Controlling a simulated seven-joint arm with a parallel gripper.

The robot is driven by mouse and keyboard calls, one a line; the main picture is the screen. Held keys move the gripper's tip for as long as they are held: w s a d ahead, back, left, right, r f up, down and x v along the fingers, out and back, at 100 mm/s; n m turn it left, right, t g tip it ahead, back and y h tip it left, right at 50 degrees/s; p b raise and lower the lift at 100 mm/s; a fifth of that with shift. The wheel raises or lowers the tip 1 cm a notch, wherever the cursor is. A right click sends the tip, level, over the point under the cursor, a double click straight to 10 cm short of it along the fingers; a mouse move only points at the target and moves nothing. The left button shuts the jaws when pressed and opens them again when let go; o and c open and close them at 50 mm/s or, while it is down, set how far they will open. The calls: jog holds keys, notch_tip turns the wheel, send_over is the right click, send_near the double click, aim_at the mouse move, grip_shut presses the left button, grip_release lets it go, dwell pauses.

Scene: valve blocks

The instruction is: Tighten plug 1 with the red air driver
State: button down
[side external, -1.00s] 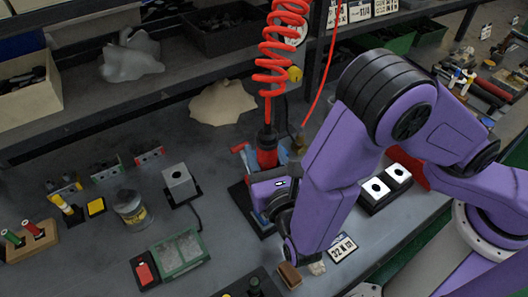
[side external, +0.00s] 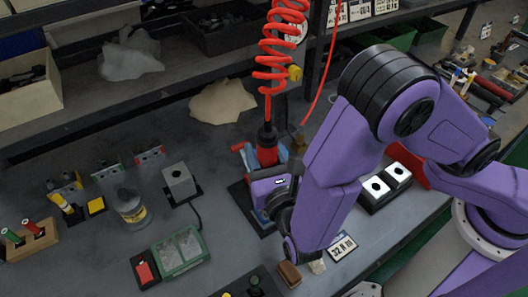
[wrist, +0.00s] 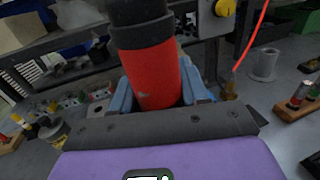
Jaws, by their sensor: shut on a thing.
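The red air driver (side external: 267,156) stands roughly upright, with a black upper end joined to a coiled red hose. In the wrist view the driver's red body (wrist: 152,76) sits between the blue fingers of my gripper (wrist: 160,92), which is shut on it. In the side view my gripper (side external: 277,158) and wrist cover the driver's lower end. A dark base plate (side external: 238,192) shows beneath, with blue and red parts beside the driver. Plug 1 and the driver's tip are hidden, so I cannot tell whether they touch.
The coiled red hose (side external: 270,70) hangs from above. A grey block (side external: 179,181), a glass jar (side external: 130,206) and a green-framed case (side external: 180,250) stand left. A shelf (side external: 100,105) runs along the back.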

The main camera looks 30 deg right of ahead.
aim_at(264, 126)
jog(key=shift+r, duration=0.55)
notch_tip(264, 126, up, 6)
jog(key=shift+r, duration=0.15)
dwell(0.9)
jog(key=shift+f, duration=4.15)
dwell(1.5)
jog(key=shift+r, duration=0.1)
